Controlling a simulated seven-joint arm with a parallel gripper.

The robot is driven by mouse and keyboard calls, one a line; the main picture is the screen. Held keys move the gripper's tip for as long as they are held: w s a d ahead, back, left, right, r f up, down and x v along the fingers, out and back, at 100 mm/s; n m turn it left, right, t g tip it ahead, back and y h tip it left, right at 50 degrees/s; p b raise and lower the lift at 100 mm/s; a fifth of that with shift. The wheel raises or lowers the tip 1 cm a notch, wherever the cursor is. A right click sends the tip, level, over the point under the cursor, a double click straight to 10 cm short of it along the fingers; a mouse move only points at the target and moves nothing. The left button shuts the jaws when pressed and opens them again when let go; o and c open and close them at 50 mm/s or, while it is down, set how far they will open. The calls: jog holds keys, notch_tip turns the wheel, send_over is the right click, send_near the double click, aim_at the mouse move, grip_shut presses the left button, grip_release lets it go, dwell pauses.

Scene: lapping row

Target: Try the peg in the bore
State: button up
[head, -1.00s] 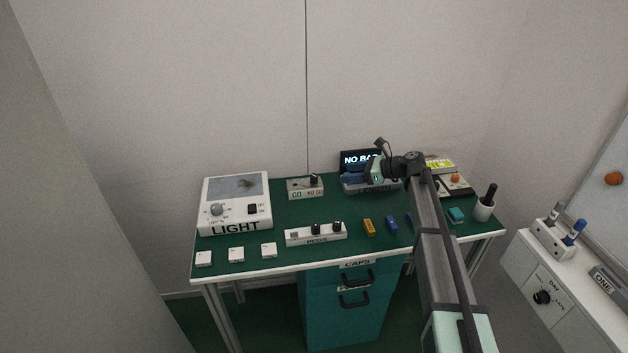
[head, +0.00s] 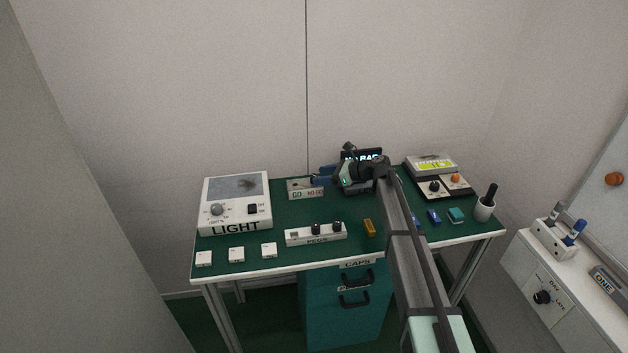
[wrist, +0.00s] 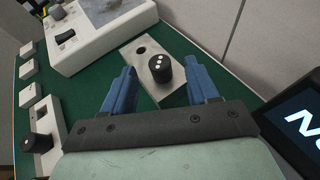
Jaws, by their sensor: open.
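A black peg (wrist: 160,68) with white dots on top stands in a pale gauge block (wrist: 178,97). In the head view this block (head: 294,195) is marked GO and NO GO, and the peg is hidden by my gripper. In the wrist view the other end of the block has an empty dark hole (wrist: 140,50). My gripper (wrist: 160,78) is open, its blue fingers on either side of the peg as seen from the wrist; I cannot tell whether they touch it. In the head view my gripper (head: 324,176) is over the block's right end.
A PEGS rack (head: 304,239) with black pegs stands at the front. A white LIGHT box (head: 262,207) is at left. A dark display (wrist: 300,122) is close at right of my gripper.

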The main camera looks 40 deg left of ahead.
aim_at(316, 176)
jog(key=shift+x, duration=1.95)
jog(key=shift+c, duration=0.4)
grip_shut()
notch_tip(316, 176, up, 9)
jog(key=shift+r, duration=0.1)
jog(key=shift+s+a+r, duration=0.2)
jog(key=s+a, duration=0.4)
jog(key=shift+a+f, duration=0.2)
jog(key=shift+f, duration=0.2)
jog(key=shift+s, duration=0.15)
